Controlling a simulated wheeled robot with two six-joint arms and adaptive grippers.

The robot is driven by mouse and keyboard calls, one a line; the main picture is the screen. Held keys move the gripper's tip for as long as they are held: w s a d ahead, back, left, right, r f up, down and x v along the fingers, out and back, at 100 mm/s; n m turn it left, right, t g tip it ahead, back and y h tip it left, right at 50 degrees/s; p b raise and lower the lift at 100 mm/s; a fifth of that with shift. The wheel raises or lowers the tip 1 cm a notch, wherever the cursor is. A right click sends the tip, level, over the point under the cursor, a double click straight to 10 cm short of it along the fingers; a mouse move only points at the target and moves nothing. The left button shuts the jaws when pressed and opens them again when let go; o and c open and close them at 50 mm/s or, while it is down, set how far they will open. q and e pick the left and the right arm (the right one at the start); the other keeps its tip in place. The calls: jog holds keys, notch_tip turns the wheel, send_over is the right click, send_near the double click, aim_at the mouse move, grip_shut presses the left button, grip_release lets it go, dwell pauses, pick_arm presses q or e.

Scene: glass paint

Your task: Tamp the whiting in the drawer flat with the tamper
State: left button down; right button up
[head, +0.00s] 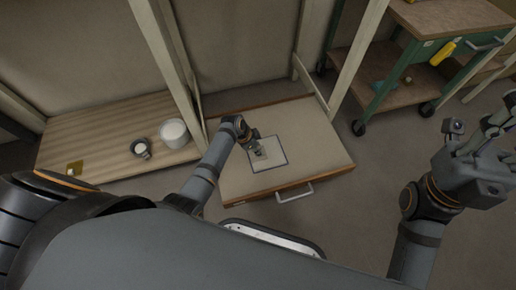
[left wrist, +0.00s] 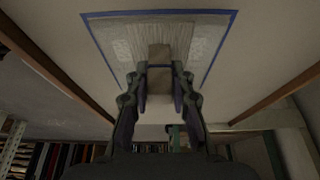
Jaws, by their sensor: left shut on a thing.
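The drawer (head: 327,178) stands pulled out in the middle of the head view, filled with a broad layer of pale whiting (head: 305,122). A blue-outlined square lies on the whiting; the left wrist view shows rougher, speckled patches inside it. My left gripper (head: 258,150) is over this square, shut on the tamper, whose brownish block (left wrist: 160,78) shows between the fingers in the left wrist view. The tamper's underside is hidden, so I cannot tell whether it touches the whiting. My right gripper (head: 475,133) is open and empty, out to the right of the drawer.
Upright posts stand behind the drawer. A green wheeled cart (head: 385,85) is at the back right. Floor between drawer and cart is clear.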

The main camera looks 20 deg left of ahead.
pick_arm(q)
jog(key=shift+f, duration=0.1)
dwell(0.8)
jog(key=shift+p, duration=0.3)
notch_tip(320, 180, up, 2)
jog(key=p, duration=0.2)
jog(key=shift+r+p, duration=0.2)
jog(key=shift+p, duration=0.15)
jog(key=shift+f, duration=0.1)
jog(key=b, duration=0.2)
send_over(274, 151)
jog(key=shift+a, duration=0.1)
jog(key=shift+f+b, duration=0.4)
jog(key=shift+f, duration=0.35)
jog(key=shift+f, duration=0.3)
